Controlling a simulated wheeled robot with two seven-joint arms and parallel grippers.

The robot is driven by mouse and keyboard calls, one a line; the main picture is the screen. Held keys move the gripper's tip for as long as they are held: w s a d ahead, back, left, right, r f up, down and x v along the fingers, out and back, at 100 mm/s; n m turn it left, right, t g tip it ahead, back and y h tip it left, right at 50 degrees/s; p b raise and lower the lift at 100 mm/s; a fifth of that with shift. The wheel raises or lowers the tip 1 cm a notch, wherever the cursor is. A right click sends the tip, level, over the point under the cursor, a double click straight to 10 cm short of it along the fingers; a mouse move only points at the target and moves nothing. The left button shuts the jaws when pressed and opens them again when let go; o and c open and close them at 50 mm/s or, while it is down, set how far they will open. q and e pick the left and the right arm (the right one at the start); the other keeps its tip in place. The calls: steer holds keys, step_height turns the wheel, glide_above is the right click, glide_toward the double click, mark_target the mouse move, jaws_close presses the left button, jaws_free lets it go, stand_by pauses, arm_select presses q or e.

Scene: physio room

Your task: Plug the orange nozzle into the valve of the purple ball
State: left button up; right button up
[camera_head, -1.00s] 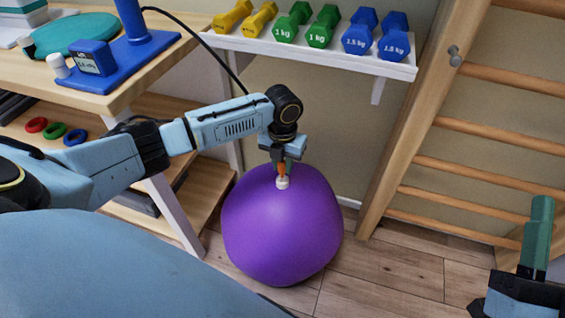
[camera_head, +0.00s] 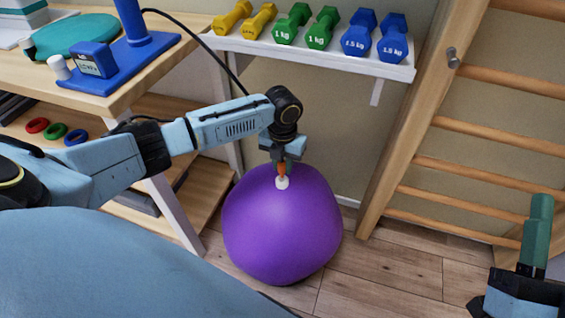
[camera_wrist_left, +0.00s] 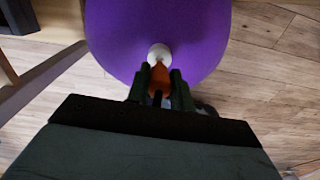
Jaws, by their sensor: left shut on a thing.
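The purple ball (camera_head: 282,232) rests on the wooden floor below my left arm. Its white valve (camera_head: 282,183) is on top, and it also shows in the left wrist view (camera_wrist_left: 159,54). My left gripper (camera_head: 283,163) points down over the valve and is shut on the orange nozzle (camera_head: 282,170). In the left wrist view the nozzle (camera_wrist_left: 159,76) sits between the two dark fingers, its tip at the valve. I cannot tell how deep the tip is in the valve. My right gripper (camera_head: 533,270) is at the lower right, with a green cylindrical piece (camera_head: 538,232) rising from it; its jaws are not clear.
A wooden table (camera_head: 110,95) with a blue pump stand (camera_head: 130,65) is at the left, a black hose running from it. A white shelf (camera_head: 310,55) with dumbbells is behind the ball. Wooden wall bars (camera_head: 470,175) stand at the right. Floor right of the ball is clear.

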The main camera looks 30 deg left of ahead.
arm_select(q)
steer(key=shift+f+b, duration=0.45)
steer(key=shift+f, duration=0.6)
steer(key=shift+f, duration=0.35)
stand_by(0.6)
steer(key=o, duration=1)
steer(key=shift+r, duration=0.1)
